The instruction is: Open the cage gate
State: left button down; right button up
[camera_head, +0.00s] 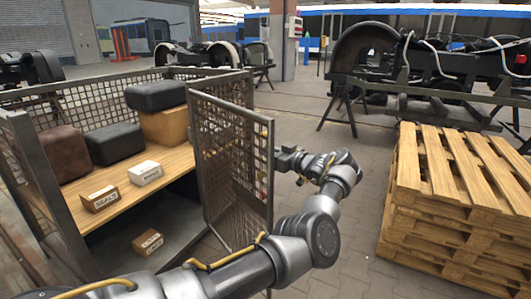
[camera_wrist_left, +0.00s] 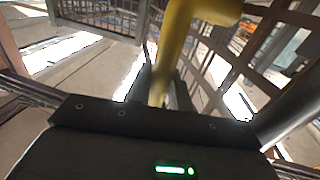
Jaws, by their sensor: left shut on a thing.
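The cage gate (camera_head: 232,165) is a grey metal frame with mesh. In the head view it stands swung out at an angle, with a wide gap on its left showing the cage inside. My left gripper (camera_head: 281,157) is at the gate's right side, coming from the right. In the left wrist view, a yellow handle bar (camera_wrist_left: 172,60) runs between the fingers of my left gripper (camera_wrist_left: 162,90), which is shut on it. The gate mesh (camera_wrist_left: 215,75) shows behind the handle. In the head view the handle is mostly hidden. My right gripper is in neither view.
The cage (camera_head: 85,108) holds a wooden shelf (camera_head: 125,195) with dark bundles and small labelled boxes; another box (camera_head: 148,241) lies below. Stacked pallets (camera_head: 440,185) stand on the right. A bogie (camera_head: 420,65) on stands is behind. Paved floor (camera_head: 295,110) is clear between.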

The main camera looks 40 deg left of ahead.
pick_arm(q)
jog(key=shift+d+f, duration=0.15)
jog(key=shift+f, duration=0.2)
